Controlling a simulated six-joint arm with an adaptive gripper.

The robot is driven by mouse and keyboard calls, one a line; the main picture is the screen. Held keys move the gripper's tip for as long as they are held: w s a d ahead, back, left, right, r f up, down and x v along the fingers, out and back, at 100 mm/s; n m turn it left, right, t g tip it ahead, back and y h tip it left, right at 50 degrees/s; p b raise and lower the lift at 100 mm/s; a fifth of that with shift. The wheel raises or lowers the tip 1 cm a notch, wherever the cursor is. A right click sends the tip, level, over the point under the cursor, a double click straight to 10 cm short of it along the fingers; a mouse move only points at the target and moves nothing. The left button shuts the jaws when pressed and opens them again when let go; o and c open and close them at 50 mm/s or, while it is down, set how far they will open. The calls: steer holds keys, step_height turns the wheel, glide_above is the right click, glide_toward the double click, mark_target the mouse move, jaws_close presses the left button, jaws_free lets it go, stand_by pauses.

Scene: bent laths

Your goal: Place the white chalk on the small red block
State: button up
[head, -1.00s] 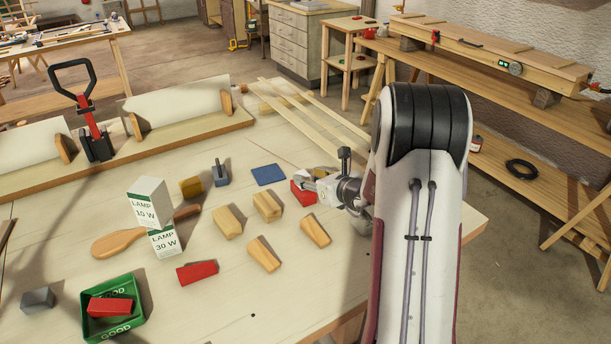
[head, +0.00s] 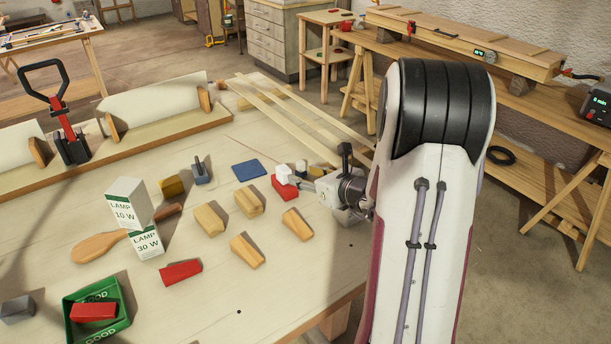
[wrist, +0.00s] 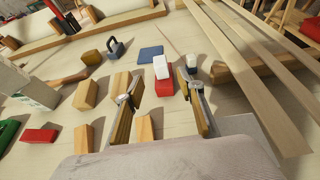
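The white chalk (head: 283,173) stands on top of a red block (head: 285,189) near the right side of the bench. In the wrist view the chalk (wrist: 161,66) rests upright on the red block (wrist: 165,88). My gripper (head: 309,183) is just right of them in the head view. In the wrist view its two fingers (wrist: 159,78) are spread wide with nothing clamped between them. The chalk and block appear beyond and between the fingertips, apart from both.
A small pale object (wrist: 192,62) stands right of the chalk, and a blue flat piece (head: 249,170) lies behind. Several wooden blocks (head: 249,202), another red block (head: 181,272), stacked lamp boxes (head: 127,204) and a green tray (head: 122,322) are leftward. Long laths (head: 290,115) lie behind.

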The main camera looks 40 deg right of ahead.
stand_by(0.3)
steer(key=s+a+r+n+g+y, duration=0.1)
steer(key=s+a+r+n+y, duration=0.2)
steer(key=a, duration=0.5)
steer(key=a+r+n+g+y, duration=0.1)
steer(key=a+r+n, duration=0.2)
steer(key=a+n, duration=0.35)
steer(key=s+a+r+n+g+y, duration=0.15)
steer(key=a+n, duration=0.25)
steer(key=a, duration=0.4)
steer(key=s+a+r+n+g+y, duration=0.15)
steer(key=s+a+n+g, duration=0.25)
steer(key=s+a+n, duration=0.7)
steer(key=s+d+n+h, duration=0.3)
steer(key=s+n, duration=0.2)
steer(key=s, duration=0.2)
steer(key=s+d+r+n+h, duration=0.1)
steer(key=s+d+n+h, duration=0.2)
steer(key=s+n, duration=0.3)
steer(key=shift+s+d+r+h, duration=0.2)
steer(key=shift+s+h, duration=0.3)
steer(key=shift+s, duration=0.55)
